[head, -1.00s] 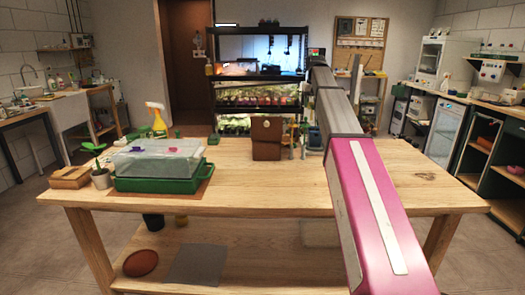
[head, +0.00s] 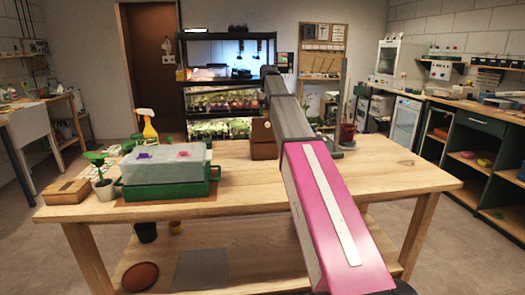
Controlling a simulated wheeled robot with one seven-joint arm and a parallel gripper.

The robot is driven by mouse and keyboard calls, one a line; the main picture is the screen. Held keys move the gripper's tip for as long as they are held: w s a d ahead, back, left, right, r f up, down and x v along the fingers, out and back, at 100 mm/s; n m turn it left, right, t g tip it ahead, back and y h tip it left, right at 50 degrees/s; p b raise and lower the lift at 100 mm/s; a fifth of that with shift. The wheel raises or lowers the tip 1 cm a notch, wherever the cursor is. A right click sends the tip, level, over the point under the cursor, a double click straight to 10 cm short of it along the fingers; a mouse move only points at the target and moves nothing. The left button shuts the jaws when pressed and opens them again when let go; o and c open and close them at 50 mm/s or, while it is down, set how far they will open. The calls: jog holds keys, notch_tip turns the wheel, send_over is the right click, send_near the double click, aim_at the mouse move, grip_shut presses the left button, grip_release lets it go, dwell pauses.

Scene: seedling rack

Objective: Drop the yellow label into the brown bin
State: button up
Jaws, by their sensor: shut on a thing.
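The brown bin (head: 262,142) appears to be the brown box at the back of the wooden table, right of the middle. My arm crosses in front of it and hides its right part. I cannot see the yellow label. My gripper does not show; my arm runs from the lower right up to a dark joint above the table's back edge, and what lies beyond that joint is hidden.
On the wooden table (head: 240,188), a green tray (head: 168,189) with a clear lid (head: 160,166), a potted seedling (head: 104,188), a wooden box (head: 67,192) and a spray bottle (head: 149,127) stand left. The right tabletop is mostly clear. A plant rack (head: 184,80) stands behind.

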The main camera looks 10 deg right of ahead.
jog(key=shift+f, duration=2.35)
jog(key=o, duration=1)
jog(key=shift+c, duration=0.2)
jog(key=shift+r, duration=0.1)
notch_tip(320, 180, up, 10)
jog(key=s, duration=0.1)
jog(key=shift+s+r, duration=0.15)
jog(key=shift+r, duration=0.1)
